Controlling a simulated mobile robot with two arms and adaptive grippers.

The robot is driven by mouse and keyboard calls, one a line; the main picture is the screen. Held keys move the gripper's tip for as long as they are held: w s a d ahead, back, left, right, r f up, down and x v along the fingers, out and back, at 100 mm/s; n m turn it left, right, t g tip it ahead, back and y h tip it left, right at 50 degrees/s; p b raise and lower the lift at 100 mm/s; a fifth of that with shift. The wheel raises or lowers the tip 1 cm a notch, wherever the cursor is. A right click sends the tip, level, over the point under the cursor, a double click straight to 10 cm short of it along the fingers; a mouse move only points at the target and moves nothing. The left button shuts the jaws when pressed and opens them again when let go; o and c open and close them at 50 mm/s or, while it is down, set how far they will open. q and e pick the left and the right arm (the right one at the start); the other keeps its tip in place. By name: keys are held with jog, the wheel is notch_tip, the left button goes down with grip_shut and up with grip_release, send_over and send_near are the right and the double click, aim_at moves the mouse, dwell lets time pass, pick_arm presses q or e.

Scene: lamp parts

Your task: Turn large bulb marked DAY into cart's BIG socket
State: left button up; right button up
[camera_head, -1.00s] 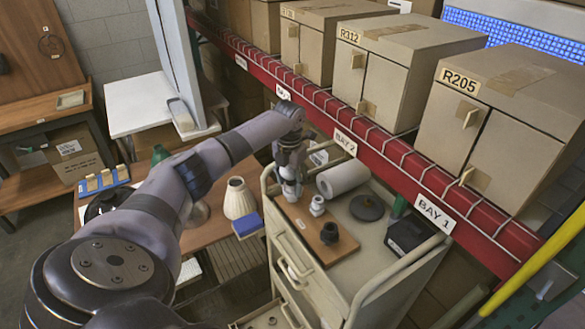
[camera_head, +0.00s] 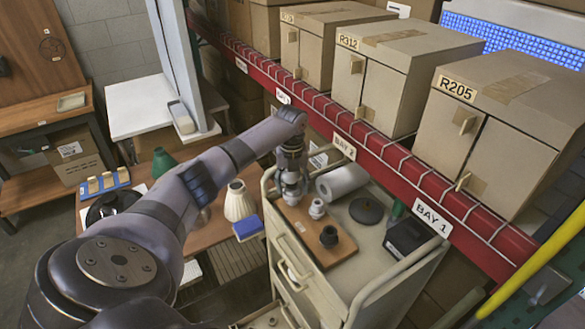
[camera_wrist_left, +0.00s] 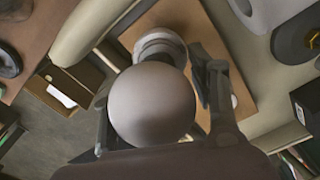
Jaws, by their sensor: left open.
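My left gripper (camera_head: 291,187) is over the far left end of the wooden board (camera_head: 326,253) on the cart (camera_head: 372,262). In the left wrist view its fingers (camera_wrist_left: 157,102) stand open on both sides of a large pale round bulb (camera_wrist_left: 152,108). A white ring-shaped part (camera_wrist_left: 160,42) shows just beyond the bulb; I cannot tell if the bulb is seated in it. No DAY or BIG marking is readable. A small white fitting (camera_head: 317,208) and a dark fitting (camera_head: 329,236) stand on the board. My right gripper is not in view.
A white roll (camera_head: 342,181), a dark disc (camera_head: 366,211) and a black box (camera_head: 408,238) share the cart top. The red shelf beam (camera_head: 385,152) runs close behind. A cream vase-like piece (camera_head: 239,202) and a blue block (camera_head: 247,229) are on the table at left.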

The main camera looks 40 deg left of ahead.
pick_arm(q)
jog(key=n, duration=0.6)
jog(key=shift+w+d+n, duration=0.15)
jog(key=shift+d+n, duration=0.05)
jog(key=shift+n, duration=0.1)
jog(key=n, duration=0.6)
jog(key=shift+w, duration=0.2)
jog(key=c, duration=0.8)
jog(key=m, duration=0.5)
jog(key=shift+s, duration=0.2)
jog(key=shift+f+m, duration=0.1)
jog(key=shift+m, duration=0.9)
jog(key=shift+c, duration=0.2)
